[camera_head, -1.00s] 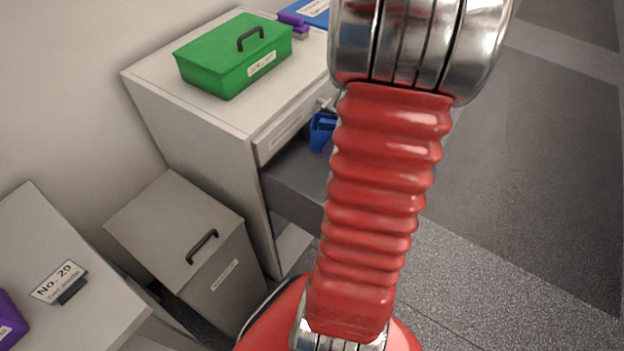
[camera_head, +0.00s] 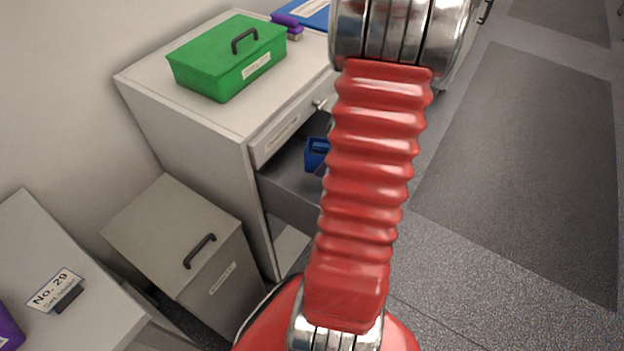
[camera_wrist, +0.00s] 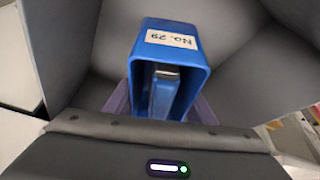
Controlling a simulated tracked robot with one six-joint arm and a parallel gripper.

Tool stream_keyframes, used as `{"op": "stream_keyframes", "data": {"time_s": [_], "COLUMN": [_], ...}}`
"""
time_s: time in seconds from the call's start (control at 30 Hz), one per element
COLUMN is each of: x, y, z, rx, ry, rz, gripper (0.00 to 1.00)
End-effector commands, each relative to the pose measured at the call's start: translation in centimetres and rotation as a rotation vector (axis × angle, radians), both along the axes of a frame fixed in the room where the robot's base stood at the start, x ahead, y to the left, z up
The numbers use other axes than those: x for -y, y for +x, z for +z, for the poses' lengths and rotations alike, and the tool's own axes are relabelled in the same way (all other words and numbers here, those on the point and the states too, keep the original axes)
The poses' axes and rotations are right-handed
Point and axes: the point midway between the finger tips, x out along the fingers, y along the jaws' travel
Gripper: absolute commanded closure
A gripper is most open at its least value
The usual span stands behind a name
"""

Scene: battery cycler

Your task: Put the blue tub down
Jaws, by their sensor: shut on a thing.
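The blue tub (camera_wrist: 190,52) is in the wrist view with a white "No. 29" label on its wall. In the head view the blue tub (camera_head: 316,153) shows partly beside my red arm, at the open grey drawer (camera_head: 287,187). My gripper (camera_wrist: 165,88) is shut on the tub, and its fingers are hard to make out. Grey drawer walls (camera_wrist: 237,85) surround the tub in the wrist view. A purple thing (camera_wrist: 118,102) shows below the tub. I cannot tell whether the tub touches it or the drawer floor.
A green box (camera_head: 222,62) with a black handle stands on the cabinet top (camera_head: 150,80), with a purple item (camera_head: 288,22) and a blue one (camera_head: 312,12) behind. A low grey cabinet (camera_head: 160,225) and a surface with a "No. 29" sign (camera_head: 55,290) are at left. Floor is clear at right.

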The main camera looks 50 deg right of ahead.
Motion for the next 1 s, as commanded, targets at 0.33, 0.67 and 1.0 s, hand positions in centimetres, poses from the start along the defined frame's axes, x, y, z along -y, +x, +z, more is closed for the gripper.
{"op": "stream_keyframes", "data": {"time_s": [0.33,0.67,1.0], "x": [-0.1,0.0,0.1], "y": [-0.1,0.0,0.0], "z": [-5.7,-9.0,-9.1], "rx": [-0.001,0.000,0.001], "ry": [0.004,0.000,-0.001], "rz": [-0.001,-0.001,-0.002], "gripper": [0.87,0.87,0.87]}}
